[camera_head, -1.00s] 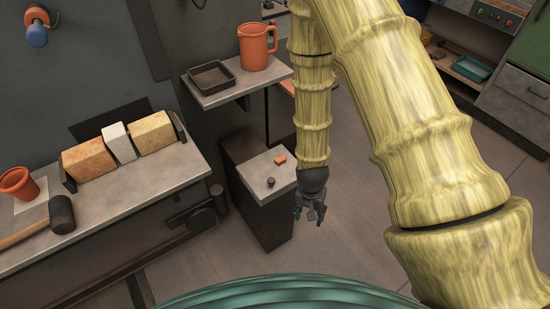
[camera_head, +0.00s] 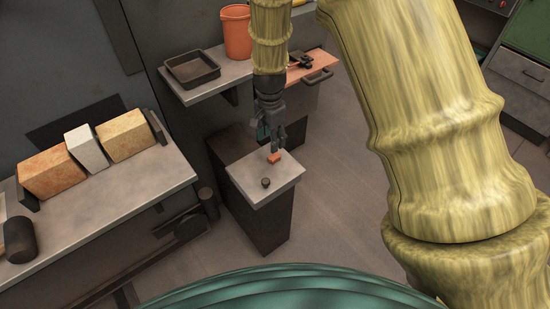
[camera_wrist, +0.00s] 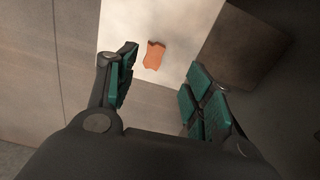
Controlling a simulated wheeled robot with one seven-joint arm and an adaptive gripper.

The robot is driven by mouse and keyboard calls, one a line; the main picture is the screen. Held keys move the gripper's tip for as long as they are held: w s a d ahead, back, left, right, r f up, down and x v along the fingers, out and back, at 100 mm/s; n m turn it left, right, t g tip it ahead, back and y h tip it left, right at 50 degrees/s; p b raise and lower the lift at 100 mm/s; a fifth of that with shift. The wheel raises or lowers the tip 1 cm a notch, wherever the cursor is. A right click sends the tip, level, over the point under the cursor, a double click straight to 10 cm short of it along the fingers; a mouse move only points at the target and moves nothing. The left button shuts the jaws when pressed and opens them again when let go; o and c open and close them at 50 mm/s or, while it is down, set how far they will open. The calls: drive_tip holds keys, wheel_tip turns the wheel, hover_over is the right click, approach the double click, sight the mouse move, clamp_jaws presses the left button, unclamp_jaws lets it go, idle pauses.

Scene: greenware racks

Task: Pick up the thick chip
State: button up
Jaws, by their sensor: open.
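The thick chip is a small orange piece (camera_head: 274,158) lying on the pale top of a low dark pedestal (camera_head: 262,190). In the wrist view the chip (camera_wrist: 154,54) lies beyond the fingertips, between the lines of the two fingers and nearer the left one. My gripper (camera_head: 272,142) hangs pointing down just above and behind the chip in the head view. Its green-padded fingers (camera_wrist: 155,85) are spread open with nothing between them. I cannot tell the exact gap between fingertips and chip.
A workbench (camera_head: 110,205) with several blocks stands at left. Floor right of the pedestal is clear.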

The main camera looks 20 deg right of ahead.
sight(274, 157)
wheel_tip(274, 157, down, 3)
drive_tip(key=shift+r, duration=0.15)
drive_tip(key=f, duration=0.2)
drive_tip(key=d+f, duration=0.1)
drive_tip(key=f, duration=0.1)
drive_tip(key=shift+s+f, duration=0.1)
drive_tip(key=shift+s, duration=0.25)
drive_tip(key=shift+f, duration=0.5)
drive_tip(key=c, duration=1.1)
